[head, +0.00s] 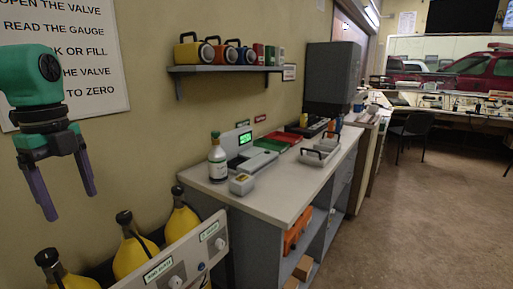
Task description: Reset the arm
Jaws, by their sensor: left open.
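My left gripper (65,187) hangs at the left of the head view, in front of the wall sign. Its teal wrist points down and its two purple fingers are spread apart. Nothing is between the fingers. It is above the yellow cylinders and touches nothing that I can see. My right gripper is not in the view.
Yellow cylinders (133,255) stand behind a panel with knobs (180,262) below. A grey counter (283,193) holds a white bottle (217,162), a device with a green screen (243,142) and trays. A shelf (225,69) holds canisters.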

